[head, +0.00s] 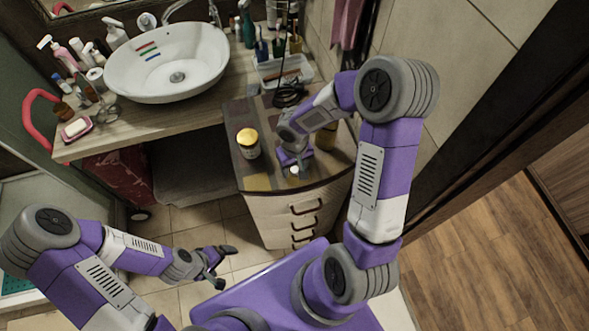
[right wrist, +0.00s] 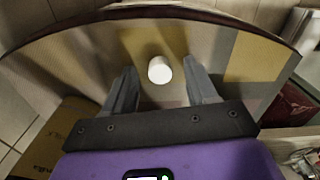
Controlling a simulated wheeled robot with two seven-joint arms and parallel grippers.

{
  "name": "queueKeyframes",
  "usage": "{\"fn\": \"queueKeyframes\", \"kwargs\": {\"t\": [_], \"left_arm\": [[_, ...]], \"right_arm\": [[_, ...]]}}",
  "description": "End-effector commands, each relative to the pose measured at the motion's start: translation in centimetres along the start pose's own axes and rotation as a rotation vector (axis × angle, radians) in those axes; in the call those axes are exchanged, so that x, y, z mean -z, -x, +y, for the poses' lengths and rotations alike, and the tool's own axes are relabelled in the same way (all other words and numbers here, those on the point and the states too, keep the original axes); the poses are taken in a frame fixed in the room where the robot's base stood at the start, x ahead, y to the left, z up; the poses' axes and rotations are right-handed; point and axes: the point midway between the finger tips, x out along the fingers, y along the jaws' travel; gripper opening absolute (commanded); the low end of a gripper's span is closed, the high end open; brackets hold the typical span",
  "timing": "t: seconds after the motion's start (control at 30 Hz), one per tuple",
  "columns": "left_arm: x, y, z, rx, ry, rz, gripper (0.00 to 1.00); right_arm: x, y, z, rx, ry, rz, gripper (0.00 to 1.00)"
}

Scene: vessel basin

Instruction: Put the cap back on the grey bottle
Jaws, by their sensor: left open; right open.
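A small white round thing (right wrist: 160,69), which looks like the cap, sits on the cabinet top between the two fingers of my right gripper (right wrist: 163,88). The fingers are open and appear apart from it on both sides. In the head view the white thing (head: 294,172) shows just at the tip of my right gripper, over the front part of the cabinet. I cannot pick out the grey bottle for certain in either view. My left gripper (head: 221,268) is open and empty, low at the left in front of the cabinet, over the floor.
The cabinet top (head: 258,180) also bears a jar with a yellow lid (head: 248,143) and a yellow-brown object (head: 325,137) partly behind my right arm. Left is a washbasin (head: 168,62) with several toiletries. A clear tray (head: 283,72) stands behind.

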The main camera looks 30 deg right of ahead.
Motion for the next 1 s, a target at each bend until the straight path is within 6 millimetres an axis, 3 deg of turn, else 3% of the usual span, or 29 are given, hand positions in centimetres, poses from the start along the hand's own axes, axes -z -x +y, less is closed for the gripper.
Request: {"fn": "queueKeyframes", "kwargs": {"t": [0.3,0.7,1.0], "left_arm": [[0.00,0.02,0.01,0.000,0.000,0.000,0.95],[0.00,0.02,0.00,0.000,0.000,0.000,0.95],[0.00,0.09,0.03,0.000,0.000,0.000,0.95]], "right_arm": [[-0.01,-0.04,0.00,0.000,-0.001,0.000,0.57],[-0.01,-0.02,0.00,0.000,0.000,0.000,0.00],[0.04,0.39,0.02,0.000,0.000,0.002,0.00]]}}
